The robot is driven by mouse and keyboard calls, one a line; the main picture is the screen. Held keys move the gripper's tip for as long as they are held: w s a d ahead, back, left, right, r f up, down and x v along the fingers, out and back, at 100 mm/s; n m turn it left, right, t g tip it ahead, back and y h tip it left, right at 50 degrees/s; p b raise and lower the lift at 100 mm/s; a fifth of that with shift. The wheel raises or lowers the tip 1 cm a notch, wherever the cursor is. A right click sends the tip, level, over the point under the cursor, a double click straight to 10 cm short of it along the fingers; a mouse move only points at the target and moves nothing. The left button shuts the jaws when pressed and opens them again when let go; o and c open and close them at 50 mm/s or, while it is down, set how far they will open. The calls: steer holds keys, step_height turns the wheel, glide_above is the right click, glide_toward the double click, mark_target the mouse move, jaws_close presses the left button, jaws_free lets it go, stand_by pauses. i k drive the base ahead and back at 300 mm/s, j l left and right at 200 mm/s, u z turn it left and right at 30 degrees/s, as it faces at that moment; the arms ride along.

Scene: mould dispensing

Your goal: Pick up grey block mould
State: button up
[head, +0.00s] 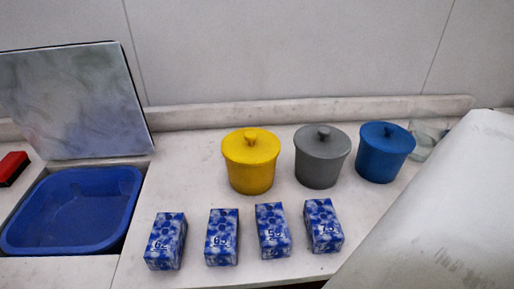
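The only clearly grey object among those on the counter is a round grey pot (321,161) with a knobbed lid. It stands upright between a yellow lidded pot (250,165) and a blue lidded pot (384,155). In front of them stand several blue-and-white patterned blocks (222,238) with numbers on them, in a loose row. I cannot make out a separate grey block-shaped mould. My gripper is not in view. A large pale shape at the lower right, probably my arm, hides that part of the counter.
A blue basin (72,209) is set in the counter at left, with a marbled panel (72,100) upright behind it. A red-and-black item (13,168) lies at the far left. A clear glass container (428,137) stands right of the blue pot. A low ledge and wall close off the back.

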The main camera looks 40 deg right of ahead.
mark_target(164, 250)
steer(key=k+l, duration=0.25)
steer(key=l, duration=0.15)
steer(key=k+l+z, duration=0.1)
steer(key=k+l, duration=0.4)
steer(key=l, duration=0.25)
steer(key=k+l+z, duration=0.15)
steer(key=l, duration=0.25)
steer(key=k, duration=0.1)
